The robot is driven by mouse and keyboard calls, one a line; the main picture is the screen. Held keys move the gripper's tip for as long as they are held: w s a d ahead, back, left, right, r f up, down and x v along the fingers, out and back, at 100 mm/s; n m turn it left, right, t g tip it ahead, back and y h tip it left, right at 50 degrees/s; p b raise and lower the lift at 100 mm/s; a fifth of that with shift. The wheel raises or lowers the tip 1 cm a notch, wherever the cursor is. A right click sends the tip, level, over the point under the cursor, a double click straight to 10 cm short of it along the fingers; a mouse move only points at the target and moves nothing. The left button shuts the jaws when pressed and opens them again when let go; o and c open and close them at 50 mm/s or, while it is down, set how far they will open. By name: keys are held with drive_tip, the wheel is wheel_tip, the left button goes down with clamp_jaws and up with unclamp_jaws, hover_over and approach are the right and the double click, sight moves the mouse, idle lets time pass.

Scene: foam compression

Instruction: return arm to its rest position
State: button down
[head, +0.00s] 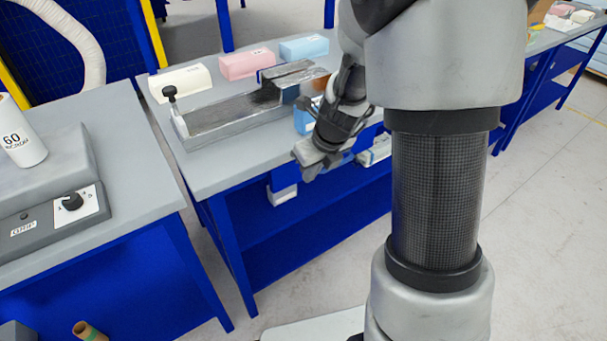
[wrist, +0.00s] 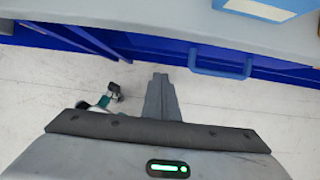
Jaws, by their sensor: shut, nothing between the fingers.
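My gripper (head: 318,154) is in front of the far bench's front edge in the head view, hanging in the air and pointing down and left. Its fingers (wrist: 161,95) show in the wrist view pressed together, with nothing between them, above the pale floor. My arm covers the middle and right of the head view and hides part of the bench behind it.
The grey-topped bench (head: 205,172) holds a metal channel fixture (head: 235,112) and cream (head: 180,83), pink (head: 246,64) and blue (head: 304,47) foam blocks. A nearer bench at left carries a white cylinder (head: 20,134) and a knob panel (head: 74,202).

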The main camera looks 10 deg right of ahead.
drive_tip(key=s+a+r+n+p, duration=0.1)
drive_tip(key=s+a+r+n, duration=0.1)
drive_tip(key=s+r+n, duration=0.5)
drive_tip(key=s+a+r+n+p, duration=0.1)
drive_tip(key=s+r+n, duration=0.3)
drive_tip(key=r+n, duration=0.6)
drive_tip(key=s+d+r+n+t+h, duration=0.15)
drive_tip(key=s+r+n, duration=0.45)
drive_tip(key=s+n, duration=0.7)
wheel_tip(320, 180, up, 15)
drive_tip(key=w+n+p, duration=0.2)
drive_tip(key=p, duration=1.3)
drive_tip(key=shift+w+a, duration=0.2)
drive_tip(key=shift+w, duration=0.05)
